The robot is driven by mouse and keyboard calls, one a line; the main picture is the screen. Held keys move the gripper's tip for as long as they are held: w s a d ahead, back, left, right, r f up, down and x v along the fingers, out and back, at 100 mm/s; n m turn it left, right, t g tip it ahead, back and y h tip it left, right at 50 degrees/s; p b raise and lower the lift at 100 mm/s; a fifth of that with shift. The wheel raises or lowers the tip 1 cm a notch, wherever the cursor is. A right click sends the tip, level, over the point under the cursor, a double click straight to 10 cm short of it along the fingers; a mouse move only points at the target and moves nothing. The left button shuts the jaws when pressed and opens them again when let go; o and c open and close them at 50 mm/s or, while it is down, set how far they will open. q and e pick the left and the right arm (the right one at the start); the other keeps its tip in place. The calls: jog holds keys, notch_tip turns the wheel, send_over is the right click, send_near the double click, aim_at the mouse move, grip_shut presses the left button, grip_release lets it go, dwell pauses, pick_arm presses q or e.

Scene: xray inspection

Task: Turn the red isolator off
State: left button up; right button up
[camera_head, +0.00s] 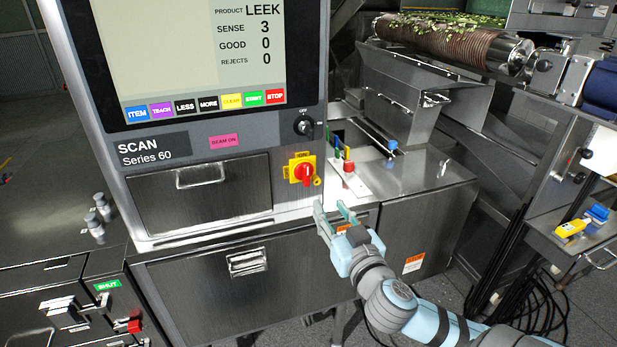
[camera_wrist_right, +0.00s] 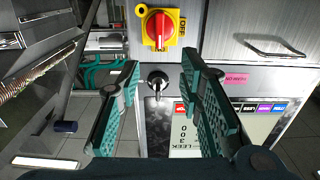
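The red isolator (camera_head: 304,173) is a rotary knob on a square yellow plate, on the lower right of the scanner's front panel. Its grip stands roughly upright in the head view. The upside-down right wrist view also shows the isolator (camera_wrist_right: 158,27), near the top centre, with black lettering on its plate. My right gripper (camera_head: 333,209) is open and empty, below and slightly right of the knob and apart from it. In the wrist view its two teal fingers (camera_wrist_right: 160,72) are spread, with the knob beyond them. My left gripper is not in view.
A black key switch (camera_head: 304,125) sits above the isolator. The scanner screen (camera_head: 180,50) has a row of coloured buttons. A drawer handle (camera_head: 200,177) protrudes to the left. A steel cabinet (camera_head: 428,225) stands right of my right gripper. The space before the isolator looks clear.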

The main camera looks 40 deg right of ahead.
aim_at(307, 175)
jog(key=x, duration=1.4)
jog(key=shift+w+d+f, duration=0.1)
jog(key=shift+f, duration=0.05)
grip_shut()
